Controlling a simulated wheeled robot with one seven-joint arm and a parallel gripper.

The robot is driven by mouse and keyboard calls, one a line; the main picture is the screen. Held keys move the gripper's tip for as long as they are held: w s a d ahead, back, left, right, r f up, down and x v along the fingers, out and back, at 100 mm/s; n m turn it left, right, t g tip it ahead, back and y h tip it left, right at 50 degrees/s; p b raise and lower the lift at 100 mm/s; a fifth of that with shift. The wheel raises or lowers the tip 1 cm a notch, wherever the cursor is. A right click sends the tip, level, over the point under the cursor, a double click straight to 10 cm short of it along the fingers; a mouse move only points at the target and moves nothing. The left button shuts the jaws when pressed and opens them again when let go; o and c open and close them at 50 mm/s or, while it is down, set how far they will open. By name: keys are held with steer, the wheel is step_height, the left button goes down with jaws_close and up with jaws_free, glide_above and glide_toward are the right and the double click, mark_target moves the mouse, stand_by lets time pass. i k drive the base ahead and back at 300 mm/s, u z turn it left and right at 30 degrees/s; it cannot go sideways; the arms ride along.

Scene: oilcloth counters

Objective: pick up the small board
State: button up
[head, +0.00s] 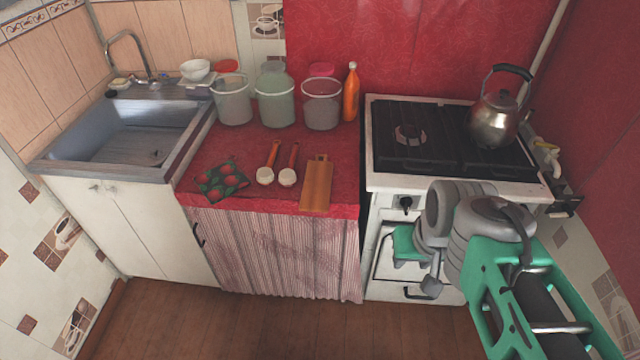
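The small board (316,187) is a wooden cutting board with a short handle end at the back. It lies flat near the front right corner of the red oilcloth counter (225,160). My arm, grey and green, reaches in from the lower right in front of the stove. My gripper (431,287) appears to be the small grey end hanging low before the oven door, right of and apart from the board. Its fingers are too small and too hidden by the arm to show whether they are open.
Two wooden-handled utensils (287,176) and a dark patterned cloth (220,180) lie left of the board. Several canisters (322,104) and an orange bottle (351,92) stand behind. The stove (380,180) with a kettle (492,122) is at right, the sink (130,130) at left.

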mark_target(317, 187)
steer(key=z, duration=1.05)
steer(key=i, duration=0.9)
steer(key=u, duration=4.3)
